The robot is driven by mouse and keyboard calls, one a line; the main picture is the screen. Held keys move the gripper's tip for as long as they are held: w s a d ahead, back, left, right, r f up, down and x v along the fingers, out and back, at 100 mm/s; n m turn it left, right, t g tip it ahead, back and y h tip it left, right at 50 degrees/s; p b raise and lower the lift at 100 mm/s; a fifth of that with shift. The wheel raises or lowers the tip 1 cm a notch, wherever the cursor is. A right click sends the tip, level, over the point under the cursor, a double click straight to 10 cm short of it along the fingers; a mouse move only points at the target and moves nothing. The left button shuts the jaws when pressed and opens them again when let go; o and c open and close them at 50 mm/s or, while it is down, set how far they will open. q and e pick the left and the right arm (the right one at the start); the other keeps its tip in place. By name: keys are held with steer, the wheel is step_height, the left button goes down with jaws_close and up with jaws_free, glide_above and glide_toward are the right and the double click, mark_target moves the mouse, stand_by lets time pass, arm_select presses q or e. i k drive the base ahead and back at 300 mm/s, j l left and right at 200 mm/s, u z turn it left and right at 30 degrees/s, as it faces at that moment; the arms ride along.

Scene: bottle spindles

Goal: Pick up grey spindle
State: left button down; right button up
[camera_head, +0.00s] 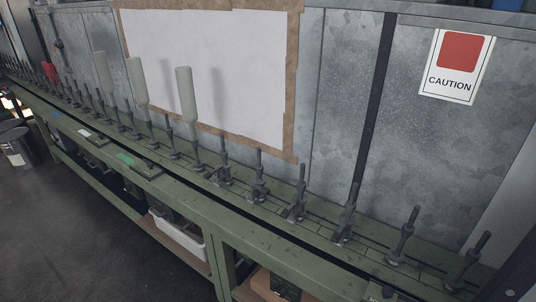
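A long row of grey spindles runs along the green bench, from the far left to the lower right. Nearer ones with bare upright rods include one spindle (298,196), another (347,216) and another (404,236). Farther left they look smaller and closer together. Three pale bottle-like pieces stand upright in the row: one (186,95), one (137,82) and one (103,72). The parts under them are partly hidden. Neither of my grippers shows in the head view.
The green bench (190,190) has a lower shelf with a white bin (176,236). A grey metal wall with a white board (215,65) and a caution sign (458,66) rises close behind the spindles. The floor (60,240) in front is clear.

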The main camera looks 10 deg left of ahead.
mark_target(260, 180)
steer(key=i+u, duration=0.3)
steer(key=i, duration=0.65)
